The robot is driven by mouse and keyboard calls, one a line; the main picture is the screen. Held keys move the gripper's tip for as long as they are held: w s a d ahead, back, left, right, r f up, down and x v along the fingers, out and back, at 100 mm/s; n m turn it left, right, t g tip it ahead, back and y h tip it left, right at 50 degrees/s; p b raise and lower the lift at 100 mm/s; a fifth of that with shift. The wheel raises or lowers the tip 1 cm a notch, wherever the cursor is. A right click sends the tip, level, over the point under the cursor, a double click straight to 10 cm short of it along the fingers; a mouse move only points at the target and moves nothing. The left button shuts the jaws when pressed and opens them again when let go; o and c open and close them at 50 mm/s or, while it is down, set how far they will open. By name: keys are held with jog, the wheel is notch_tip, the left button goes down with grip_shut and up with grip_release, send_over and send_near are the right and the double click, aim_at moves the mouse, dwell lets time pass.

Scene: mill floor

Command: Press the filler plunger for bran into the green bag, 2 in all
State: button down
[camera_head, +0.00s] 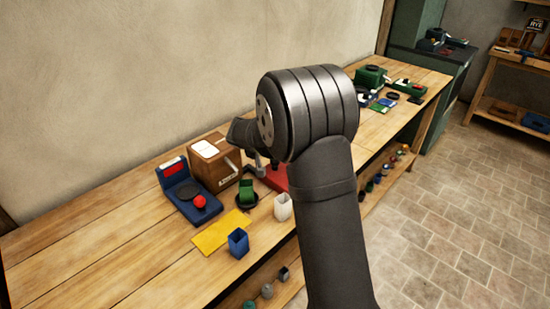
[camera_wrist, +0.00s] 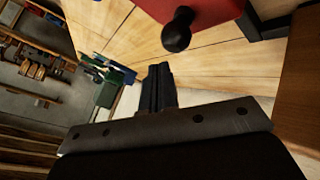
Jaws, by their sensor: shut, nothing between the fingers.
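The green bag (camera_head: 246,191) stands on a small dark round plate (camera_head: 246,203) on the bench, in front of a wooden box (camera_head: 214,160) with a pale label. My gripper (camera_wrist: 158,72) shows in the wrist view, fingers together and empty. In the head view my own arm mostly hides it. A red body (camera_wrist: 215,10) with a black round knob (camera_wrist: 177,32) is above the fingers in the wrist view, apart from them. A red part (camera_head: 277,178) shows beside my arm in the head view. I cannot tell which part is the bran plunger.
A yellow mat (camera_head: 221,232), blue bag (camera_head: 238,243) and white bag (camera_head: 283,207) are near the front edge. Green devices (camera_head: 371,76) stand farther along the bench. The left bench end is clear.

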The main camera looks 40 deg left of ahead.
jog(key=shift+f, duration=0.15)
jog(key=shift+f, duration=0.3)
jog(key=shift+f, duration=0.95)
dwell(1.0)
dwell(0.4)
jog(key=shift+r, duration=1.35)
jog(key=shift+r, duration=2.55)
